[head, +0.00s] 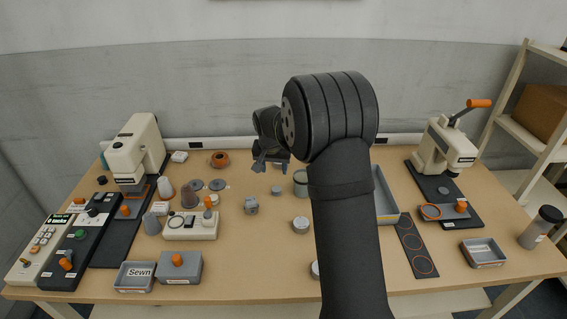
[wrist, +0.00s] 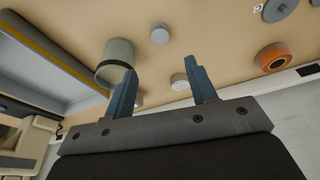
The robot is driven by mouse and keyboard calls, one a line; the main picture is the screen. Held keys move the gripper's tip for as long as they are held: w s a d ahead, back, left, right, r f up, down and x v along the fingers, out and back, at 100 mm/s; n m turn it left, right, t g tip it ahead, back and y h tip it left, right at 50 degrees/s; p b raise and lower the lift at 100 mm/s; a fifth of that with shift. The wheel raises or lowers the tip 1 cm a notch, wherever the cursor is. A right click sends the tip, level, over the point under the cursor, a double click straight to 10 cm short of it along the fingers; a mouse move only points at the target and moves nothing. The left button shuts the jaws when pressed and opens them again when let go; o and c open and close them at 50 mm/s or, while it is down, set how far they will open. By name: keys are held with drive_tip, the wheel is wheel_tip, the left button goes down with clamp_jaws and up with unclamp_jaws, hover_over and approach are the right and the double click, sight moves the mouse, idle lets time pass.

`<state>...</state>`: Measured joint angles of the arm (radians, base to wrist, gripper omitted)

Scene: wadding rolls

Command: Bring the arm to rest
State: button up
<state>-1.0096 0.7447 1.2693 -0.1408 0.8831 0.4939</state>
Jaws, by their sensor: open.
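My gripper (head: 270,163) hangs above the back middle of the table, partly hidden behind my own dark arm in the head view. In the wrist view its two blue-grey fingers (wrist: 161,92) stand apart with nothing between them. It is empty and held clear of the tabletop (head: 262,262). Below and around it are a green-grey cylinder (head: 300,183) and a small grey disc (head: 276,190). The cylinder also shows beside the left finger in the wrist view (wrist: 116,62).
A cream sewing machine (head: 133,150) stands at the left and a cream press (head: 445,148) at the right. A blue-grey tray (head: 385,203) lies partly behind my arm. An orange-brown ring (head: 220,159) sits at the back. The front middle is mostly clear.

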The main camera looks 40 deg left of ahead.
sight(276, 188)
drive_tip(key=x, duration=1.2)
drive_tip(key=shift+d, duration=0.1)
drive_tip(key=shift+r, duration=1.6)
